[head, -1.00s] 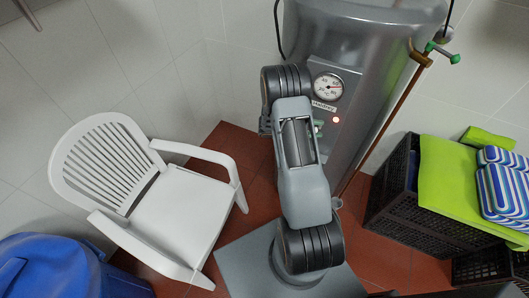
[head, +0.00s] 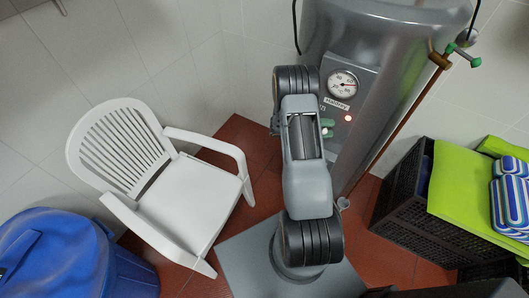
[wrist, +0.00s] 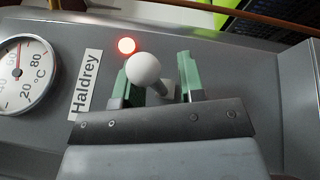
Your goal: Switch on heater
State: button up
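The heater (head: 405,45) is a tall grey metal tank in the corner. Its front panel carries a round dial gauge (head: 342,81), a name label (head: 337,103) and a lit red light (head: 348,118). In the wrist view the light (wrist: 126,45), the gauge (wrist: 26,72) and a white round-headed knob (wrist: 143,69) on a short stem show. My gripper (wrist: 155,65) has two green fingers spread apart, one on each side of the knob. The knob is nearer the left finger; I cannot tell whether they touch.
A white plastic chair (head: 185,200) stands left of my arm, with a blue bin (head: 55,255) in front of it. A black crate (head: 400,195) with green and striped textiles is at the right. A brown pipe (head: 405,105) with a green-handled valve runs beside the tank.

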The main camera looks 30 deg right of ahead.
jog(key=shift+w+a+f, duration=0.1)
jog(key=shift+w+a, duration=0.25)
jog(key=shift+a, duration=0.1)
jog(key=b+v, duration=0.4)
jog(key=v, duration=0.8)
jog(key=s+a+r+n+t+y+b, duration=0.1)
jog(key=s+a+r+t+y, duration=0.4)
jog(key=a, duration=0.4)
jog(key=s+a+r+n+t+y+b, duration=0.2)
jog(key=s+a+r+t+y, duration=0.3)
jog(key=a+y, duration=0.4)
jog(key=shift+s+t, duration=0.8)
jog(key=shift+t, duration=0.1)
jog(key=shift+a+y, duration=0.15)
jog(key=shift+y, duration=0.15)
